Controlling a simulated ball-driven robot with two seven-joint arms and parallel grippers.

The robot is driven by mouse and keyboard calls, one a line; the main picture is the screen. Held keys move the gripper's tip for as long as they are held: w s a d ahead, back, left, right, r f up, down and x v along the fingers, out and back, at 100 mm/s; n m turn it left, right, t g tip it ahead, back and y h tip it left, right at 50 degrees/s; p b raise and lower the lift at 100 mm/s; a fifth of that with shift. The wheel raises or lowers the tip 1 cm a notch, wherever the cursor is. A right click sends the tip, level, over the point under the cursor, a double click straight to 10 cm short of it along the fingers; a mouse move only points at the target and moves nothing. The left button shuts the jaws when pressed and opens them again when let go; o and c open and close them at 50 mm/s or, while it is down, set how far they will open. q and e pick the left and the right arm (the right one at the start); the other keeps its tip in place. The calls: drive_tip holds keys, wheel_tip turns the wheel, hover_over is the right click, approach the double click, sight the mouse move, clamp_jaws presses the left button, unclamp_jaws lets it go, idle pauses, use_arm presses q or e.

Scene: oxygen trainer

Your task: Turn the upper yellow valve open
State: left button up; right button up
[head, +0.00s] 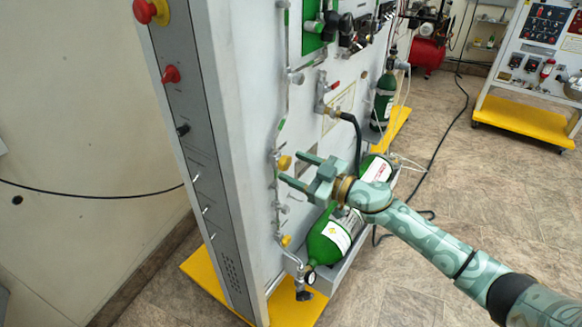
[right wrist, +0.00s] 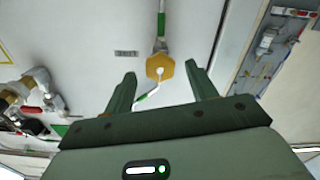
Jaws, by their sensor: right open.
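The upper yellow valve (head: 284,162) is a small yellow knob on a thin vertical pipe on the front of the light grey panel. In the right wrist view it is a yellow, many-sided knob (right wrist: 160,67) with a pale centre. My right gripper (head: 297,168) is open, with its fingers pointing at the panel beside the knob. In the right wrist view the knob lies just beyond the gap between the two fingertips (right wrist: 160,76), and nothing is between the fingers. A lower yellow valve (head: 286,240) sits further down the same pipe. My left gripper is not in view.
Green gas cylinders (head: 330,236) lie on a shelf at the panel's foot, below my right arm. A black hose (head: 357,138) hangs from the panel near the gripper. A red emergency button (head: 145,11) is on the panel's side. Open floor lies to the right.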

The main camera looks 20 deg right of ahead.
drive_tip(key=shift+x, duration=1.05)
drive_tip(key=c, duration=1)
